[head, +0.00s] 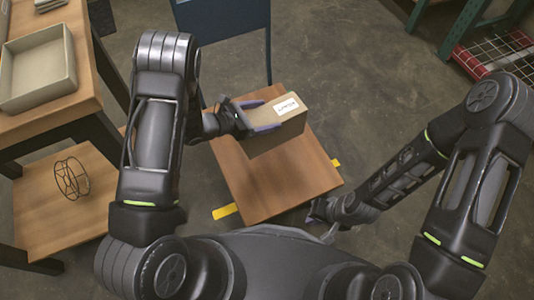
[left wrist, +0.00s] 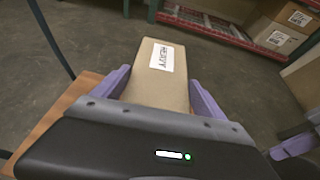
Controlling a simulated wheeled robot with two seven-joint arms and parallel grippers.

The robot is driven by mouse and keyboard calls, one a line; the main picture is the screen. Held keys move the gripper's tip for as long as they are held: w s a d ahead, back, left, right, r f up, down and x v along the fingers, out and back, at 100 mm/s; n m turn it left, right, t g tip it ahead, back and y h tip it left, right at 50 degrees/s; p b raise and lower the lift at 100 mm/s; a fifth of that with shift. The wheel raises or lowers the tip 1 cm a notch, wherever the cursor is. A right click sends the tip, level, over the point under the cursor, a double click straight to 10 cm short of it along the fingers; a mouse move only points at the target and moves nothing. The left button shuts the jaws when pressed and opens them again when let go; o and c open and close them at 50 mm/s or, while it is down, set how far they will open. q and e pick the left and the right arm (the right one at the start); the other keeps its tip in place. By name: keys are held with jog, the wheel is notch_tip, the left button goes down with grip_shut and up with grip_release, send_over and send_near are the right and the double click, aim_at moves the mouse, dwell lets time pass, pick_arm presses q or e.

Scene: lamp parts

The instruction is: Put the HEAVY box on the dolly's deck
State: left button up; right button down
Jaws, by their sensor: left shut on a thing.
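The HEAVY box (head: 283,128) is a tan cardboard box with a white label, seen over the dolly's wooden deck (head: 250,188) in the head view. My left gripper (head: 262,115) is shut on the box, with one purple finger on each side. In the left wrist view the box (left wrist: 160,90) sits between the fingers, its label reading HEAVY. I cannot tell whether its underside touches the deck. My right gripper (head: 318,210) is low beside the deck's front right corner, apart from the box; its jaw opening is unclear.
A dark blue panel (head: 222,18) stands at the deck's far side. A wooden table (head: 60,110) with an open grey bin (head: 38,70) is at left, a wire spool (head: 70,177) on its lower shelf. A green and red rack (head: 490,55) is far right.

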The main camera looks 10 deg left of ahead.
pick_arm(q)
jog(key=shift+m+g, duration=0.3)
jog(key=shift+m, duration=0.1)
jog(key=f+b, duration=0.1)
jog(key=w+f+b, duration=0.1)
jog(key=f+b, duration=0.1)
jog(key=b, duration=0.1)
jog(key=shift+w+f, duration=0.3)
jog(key=shift+f, duration=0.05)
jog(key=shift+w+a+f+h+b, duration=0.15)
jog(key=shift+w+f+h+b, duration=0.2)
jog(key=shift+b, duration=0.35)
jog(key=shift+f+b, duration=0.95)
jog(key=shift+f, duration=2.25)
jog(key=shift+f+b, duration=0.7)
jog(key=shift+f, duration=1.2)
